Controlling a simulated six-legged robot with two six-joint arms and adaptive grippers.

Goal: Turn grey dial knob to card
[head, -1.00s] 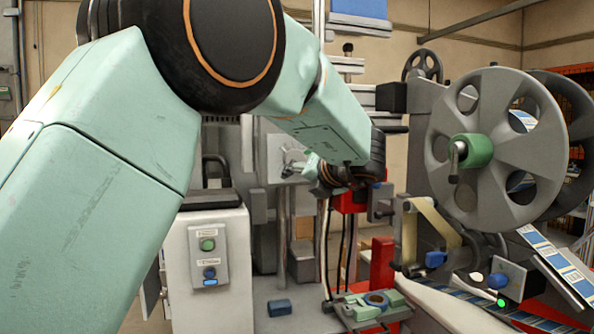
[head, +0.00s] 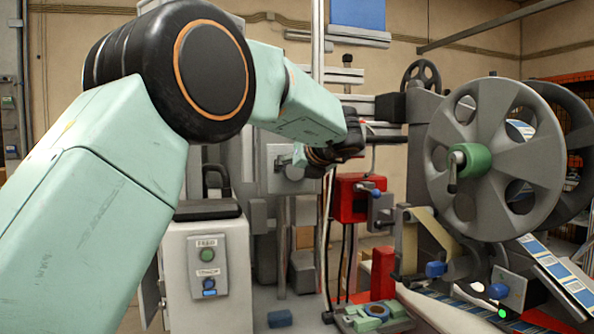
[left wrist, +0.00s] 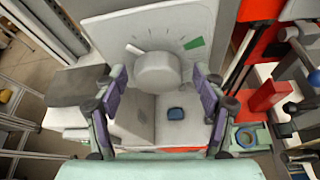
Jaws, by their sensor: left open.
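The grey dial knob (left wrist: 158,74) is round and sits on a pale plate (left wrist: 105,30) with dark tick marks. A white mark (left wrist: 135,50) lies at the knob's upper left, and a small green card (left wrist: 194,43) lies at its upper right. My left gripper (left wrist: 159,88) is open, with one finger on each side of the knob in the picture. I cannot tell whether they touch it. In the head view the plate (head: 277,180) shows on the machine, with my left gripper (head: 298,158) in front of it, partly hidden by my wrist. My right gripper is not in view.
A red box (head: 349,198) stands right of the dial. Large grey reels (head: 497,195) fill the right side. A white cabinet (head: 177,280) with green and blue buttons stands at the left. A small blue block (head: 280,318) lies below the dial.

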